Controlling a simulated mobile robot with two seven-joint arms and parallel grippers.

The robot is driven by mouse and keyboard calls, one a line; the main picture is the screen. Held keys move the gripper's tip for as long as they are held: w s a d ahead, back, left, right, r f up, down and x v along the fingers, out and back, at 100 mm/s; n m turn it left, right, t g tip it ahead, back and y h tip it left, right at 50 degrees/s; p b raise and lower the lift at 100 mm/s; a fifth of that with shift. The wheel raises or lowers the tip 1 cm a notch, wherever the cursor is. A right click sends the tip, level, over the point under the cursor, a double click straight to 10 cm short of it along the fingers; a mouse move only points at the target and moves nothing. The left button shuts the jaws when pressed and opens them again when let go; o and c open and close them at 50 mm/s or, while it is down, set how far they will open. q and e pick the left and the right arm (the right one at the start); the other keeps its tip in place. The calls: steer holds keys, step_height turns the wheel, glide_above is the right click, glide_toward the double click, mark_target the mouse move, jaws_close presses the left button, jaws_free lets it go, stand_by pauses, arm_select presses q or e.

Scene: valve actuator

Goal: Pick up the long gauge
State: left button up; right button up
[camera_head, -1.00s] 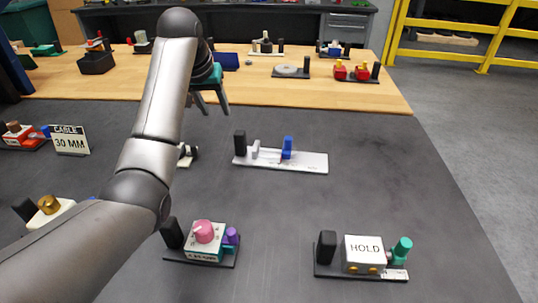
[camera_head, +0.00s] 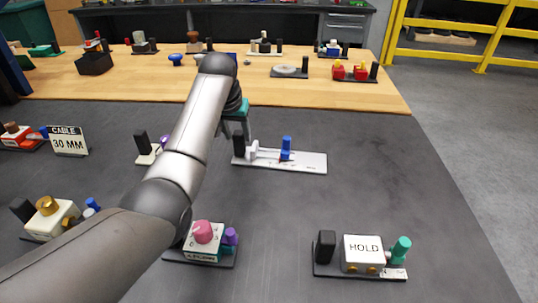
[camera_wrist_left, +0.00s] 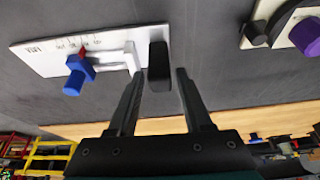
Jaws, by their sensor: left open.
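The long gauge is a flat white plate (camera_head: 305,164) on the dark tabletop, with a blue slider (camera_head: 286,149), a pale upright piece and a black upright handle (camera_head: 239,145) at its left end. In the left wrist view the plate (camera_wrist_left: 38,57) shows scale marks, and the blue slider (camera_wrist_left: 76,76) and black handle (camera_wrist_left: 159,58) are clear. My left gripper (camera_head: 236,130) is just above the handle end. In the wrist view its open fingers (camera_wrist_left: 158,78) lie either side of the handle's near end, with gaps showing. My right gripper is not in view.
A pink-knob device (camera_head: 204,240) and a HOLD box (camera_head: 365,252) stand nearer. A purple-knob unit (camera_wrist_left: 306,37) is beside the gauge. A CABLE 30 MM sign (camera_head: 69,141) stands left. The tabletop right of the gauge is clear.

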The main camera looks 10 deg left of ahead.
arm_select(q)
steer(key=shift+x, duration=1.35)
steer(key=shift+c, duration=0.2)
jaws_close()
steer(key=shift+r, duration=0.15)
